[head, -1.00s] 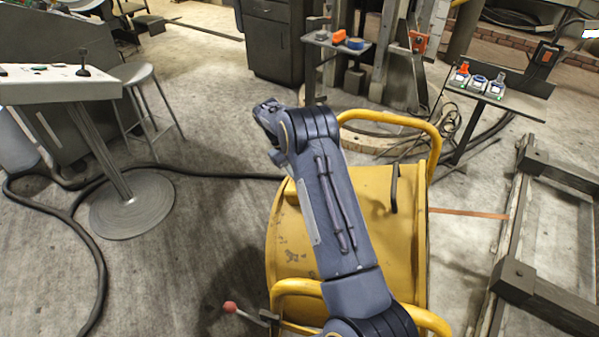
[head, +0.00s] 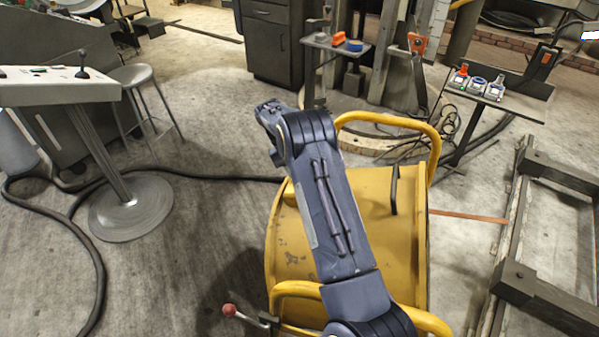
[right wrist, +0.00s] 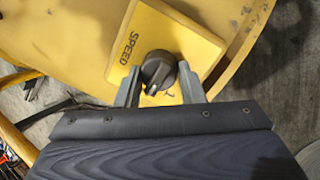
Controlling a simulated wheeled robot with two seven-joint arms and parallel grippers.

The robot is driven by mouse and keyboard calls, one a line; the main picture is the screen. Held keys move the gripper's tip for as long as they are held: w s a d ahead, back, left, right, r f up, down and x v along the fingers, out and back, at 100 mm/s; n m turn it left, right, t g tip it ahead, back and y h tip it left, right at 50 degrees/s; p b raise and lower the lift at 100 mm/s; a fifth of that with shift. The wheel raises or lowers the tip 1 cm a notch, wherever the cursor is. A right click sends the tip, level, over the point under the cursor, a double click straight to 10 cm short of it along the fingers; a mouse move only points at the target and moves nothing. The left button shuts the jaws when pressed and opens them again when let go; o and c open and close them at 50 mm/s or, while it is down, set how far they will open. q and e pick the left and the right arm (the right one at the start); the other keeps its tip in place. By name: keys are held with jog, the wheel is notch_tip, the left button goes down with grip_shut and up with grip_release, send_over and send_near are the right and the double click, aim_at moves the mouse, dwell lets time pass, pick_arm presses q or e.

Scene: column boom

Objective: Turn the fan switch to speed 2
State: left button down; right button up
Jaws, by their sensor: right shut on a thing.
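The yellow fan (head: 375,230) is a drum with yellow tube handles, below my right arm in the head view. In the right wrist view its yellow switch plate (right wrist: 178,30) carries the word SPEED and a dark round knob (right wrist: 158,66). My right gripper (right wrist: 159,74) is shut on the knob, one finger on each side. A small light mark shows on the knob's lower edge, toward the gripper. The speed numbers are hidden or too small to read. In the head view my right fingertips and the knob are hidden. My left gripper is not in view.
A control console (head: 60,86) on a round-footed post and a metal stool (head: 140,76) stand at the left. A black cable (head: 200,174) runs across the floor.

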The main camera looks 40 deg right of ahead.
jog(key=o, duration=1)
jog(key=v, duration=0.8)
jog(key=shift+f, duration=0.1)
